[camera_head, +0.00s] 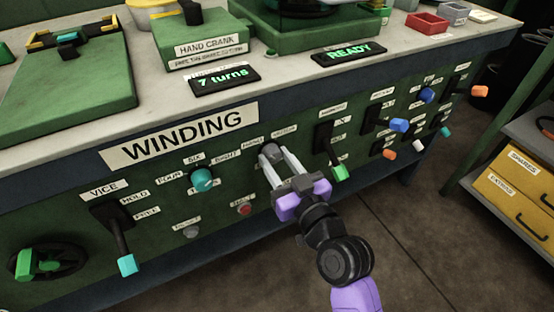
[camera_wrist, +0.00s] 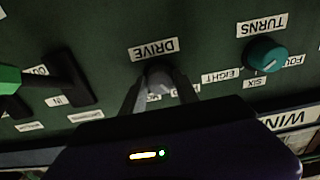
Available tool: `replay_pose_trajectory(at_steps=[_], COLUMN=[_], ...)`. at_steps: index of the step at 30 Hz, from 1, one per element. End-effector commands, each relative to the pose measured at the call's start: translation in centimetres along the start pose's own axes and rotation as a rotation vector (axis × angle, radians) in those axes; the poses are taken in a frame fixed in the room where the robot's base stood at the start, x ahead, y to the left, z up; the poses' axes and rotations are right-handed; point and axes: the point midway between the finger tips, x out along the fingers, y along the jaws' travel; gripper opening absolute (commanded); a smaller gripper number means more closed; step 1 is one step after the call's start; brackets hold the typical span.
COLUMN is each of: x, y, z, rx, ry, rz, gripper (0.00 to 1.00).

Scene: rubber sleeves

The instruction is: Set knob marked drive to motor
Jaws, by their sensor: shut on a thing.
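The grey drive knob (camera_wrist: 158,80) sits on the green panel beside an upside-down DRIVE label (camera_wrist: 154,49) in the wrist view. In the head view the knob (camera_head: 270,149) shows at my fingertips, right of the teal knob. My gripper (camera_head: 274,160) reaches the panel with its two fingers on either side of the knob, shut on it. In the wrist view my gripper (camera_wrist: 160,92) also straddles the knob. The small position labels near it are partly hidden or too small to read, and I cannot tell where the knob points.
A teal TURNS knob (camera_wrist: 266,55) is close by; it also shows in the head view (camera_head: 202,179). A green-tipped lever (camera_head: 339,172) stands close on the right. A red button (camera_head: 244,209) is below left.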

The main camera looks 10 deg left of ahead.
Motion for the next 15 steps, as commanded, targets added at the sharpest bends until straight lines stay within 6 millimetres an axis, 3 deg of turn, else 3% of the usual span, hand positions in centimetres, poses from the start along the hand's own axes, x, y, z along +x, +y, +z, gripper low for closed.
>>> replay_pose_trajectory(at_steps=[8, 15], x=[-0.04, -0.06], y=[0.03, 0.03], z=[-0.08, -0.12], rx=[0.066, 0.234], ry=[-0.001, -0.002], rz=[0.001, 0.001], gripper=[0.00, 0.00])
